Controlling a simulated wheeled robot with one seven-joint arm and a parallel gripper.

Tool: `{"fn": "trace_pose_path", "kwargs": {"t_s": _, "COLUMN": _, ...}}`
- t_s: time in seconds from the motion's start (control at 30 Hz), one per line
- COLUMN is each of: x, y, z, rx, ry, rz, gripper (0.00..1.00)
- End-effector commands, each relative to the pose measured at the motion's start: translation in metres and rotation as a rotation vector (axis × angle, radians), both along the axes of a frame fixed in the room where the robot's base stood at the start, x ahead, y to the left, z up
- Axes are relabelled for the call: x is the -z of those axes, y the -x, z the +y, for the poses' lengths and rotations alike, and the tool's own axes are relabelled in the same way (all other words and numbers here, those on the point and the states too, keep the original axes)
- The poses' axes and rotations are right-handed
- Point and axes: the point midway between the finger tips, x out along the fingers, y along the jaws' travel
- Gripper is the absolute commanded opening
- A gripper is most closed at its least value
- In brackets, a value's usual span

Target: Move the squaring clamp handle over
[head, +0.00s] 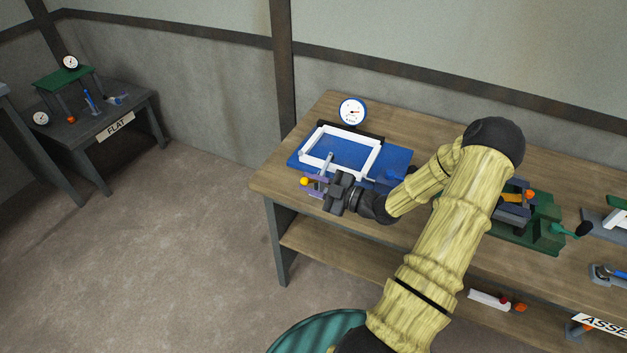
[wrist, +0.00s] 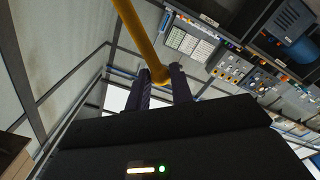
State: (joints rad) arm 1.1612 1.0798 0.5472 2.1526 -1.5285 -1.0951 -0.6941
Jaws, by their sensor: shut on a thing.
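A white rectangular frame (head: 315,150) lies on a blue fixture plate (head: 400,163) at the left end of the bench. The squaring clamp handle shows a yellow knob (head: 304,181) at the plate's front left corner. My gripper (head: 315,184) is there, its purple fingers shut around the handle. In the wrist view, the yellow handle (wrist: 139,34) runs down from the top edge to between my fingertips (wrist: 161,76). The fingers and gripper body hide part of the clamp. A grey metal bar (head: 327,161) sits close behind my gripper.
A dial gauge (head: 352,111) stands behind the frame. A green fixture (head: 543,225) with orange and dark parts is to the right, partly behind my arm. Another table (head: 125,98) marked FLAT stands far left. The floor left of the bench is clear.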

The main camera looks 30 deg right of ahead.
Motion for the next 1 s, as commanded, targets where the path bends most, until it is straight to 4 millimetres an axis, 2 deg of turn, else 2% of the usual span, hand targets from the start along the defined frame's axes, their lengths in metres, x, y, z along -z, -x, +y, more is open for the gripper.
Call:
{"fn": "trace_pose_path", "kwargs": {"t_s": 0.07, "x": 0.005, "y": 0.002, "z": 0.002, "rx": 0.0, "ry": 0.0, "rz": 0.003, "gripper": 0.1}}
{"fn": "trace_pose_path", "kwargs": {"t_s": 0.47, "x": 0.006, "y": 0.003, "z": 0.004, "rx": 0.0, "ry": -0.001, "rz": 0.002, "gripper": 0.1}}
{"fn": "trace_pose_path", "kwargs": {"t_s": 1.0, "x": 0.033, "y": 0.012, "z": 0.015, "rx": 0.0, "ry": -0.001, "rz": 0.004, "gripper": 0.1}}
